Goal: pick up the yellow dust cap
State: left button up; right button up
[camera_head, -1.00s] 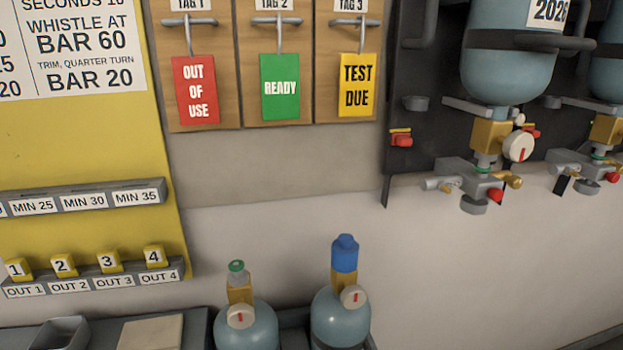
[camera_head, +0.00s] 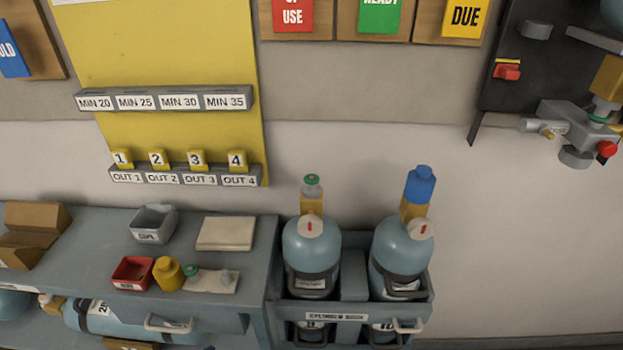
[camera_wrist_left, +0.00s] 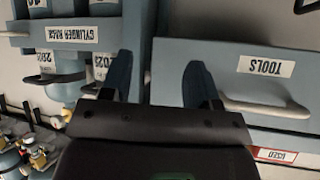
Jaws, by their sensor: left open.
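A yellow dust cap (camera_head: 168,273) stands on the grey bench top (camera_head: 90,235), between a small red tray and a pale cloth or pad. It is a short cylinder with a narrower top. It does not show in the left wrist view. My left gripper (camera_wrist_left: 160,85) shows only in its own wrist view, with two dark blue fingers spread apart and nothing between them. It points towards the bench front, with the tools drawer and the cylinder rack beyond it. My right gripper is not in view.
The red tray (camera_head: 133,272) touches or nearly touches the cap's left side. A pad (camera_head: 212,280) with small parts lies at its right. A grey tray (camera_head: 153,223) and cream block (camera_head: 226,233) stand behind. Two blue cylinders stand in the rack (camera_head: 350,312) at right.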

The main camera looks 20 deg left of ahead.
aim_at(167, 271)
jog(key=k+l+u, duration=0.1)
jog(key=u, duration=1.4)
